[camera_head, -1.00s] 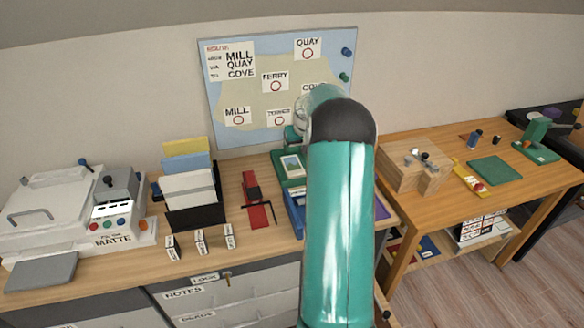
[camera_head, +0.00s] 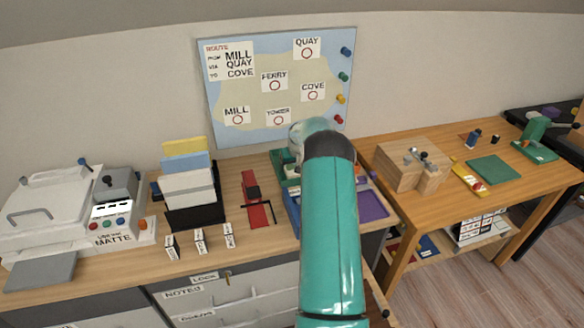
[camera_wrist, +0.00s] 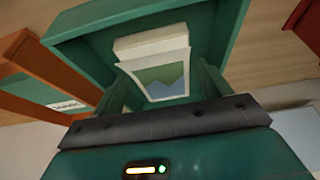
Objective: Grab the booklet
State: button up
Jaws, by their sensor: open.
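A small booklet (camera_wrist: 160,70) with a white border and a green-and-blue mountain picture on its cover lies in a green tray (camera_wrist: 90,22) in the wrist view. In that view my gripper (camera_wrist: 160,78) is open, with one green finger on each side of the booklet. I cannot tell how far the fingertips are from it, and they are not seen closed on it. In the head view my arm hides the booklet and the gripper. Only part of the green tray (camera_head: 279,163) shows there, at the back of the desk.
A blue bin (camera_head: 291,212) and a purple tray (camera_head: 373,205) flank my arm. A red tool (camera_head: 256,205) and a black file holder (camera_head: 194,212) stand to the left. A wooden block (camera_head: 404,172) sits on the right table. A map board (camera_head: 260,100) is behind.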

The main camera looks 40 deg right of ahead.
jog(key=shift+w+f, duration=0.1)
jog(key=shift+f, duration=0.15)
jog(key=c, duration=0.8)
